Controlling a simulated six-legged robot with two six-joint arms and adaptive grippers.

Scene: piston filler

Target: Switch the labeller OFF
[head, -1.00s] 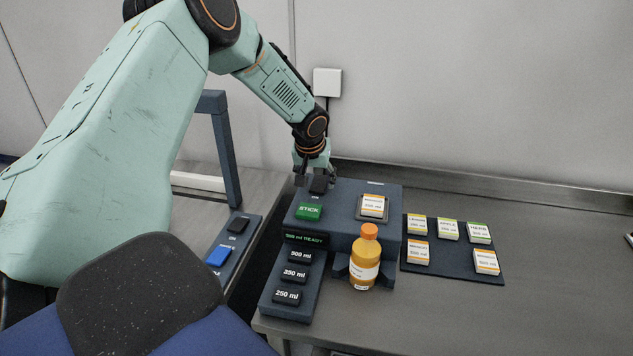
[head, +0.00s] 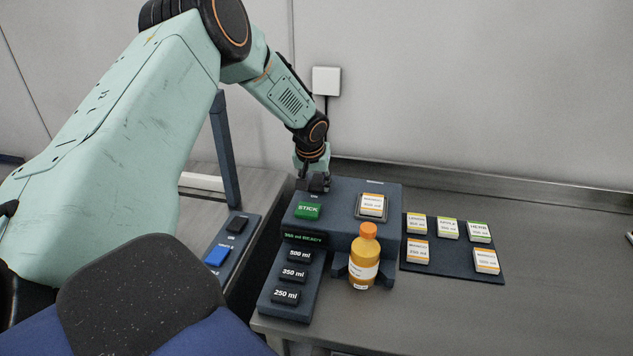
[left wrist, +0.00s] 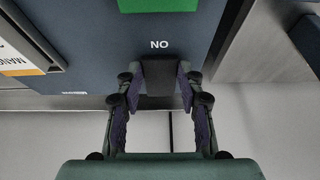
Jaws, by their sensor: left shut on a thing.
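The labeller (head: 345,205) is a dark blue-grey box with a green STICK button (head: 308,210) and a display strip (head: 305,238) that ends in READY. Its black switch (left wrist: 159,80) lies at the back left of its top, beside an ON mark that appears upside down in the left wrist view. My left gripper (head: 314,185) reaches down to this switch. In the left wrist view, its two fingers (left wrist: 160,90) stand on either side of the switch, shut on it. In the head view the gripper mostly hides the switch. My right gripper is not in view.
An orange-capped bottle (head: 364,262) stands at the labeller's front. Black volume buttons (head: 293,273) are on its front left step. A dark tray (head: 450,268) with several label blocks lies to the right. Another panel (head: 226,252) with a blue button is at left.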

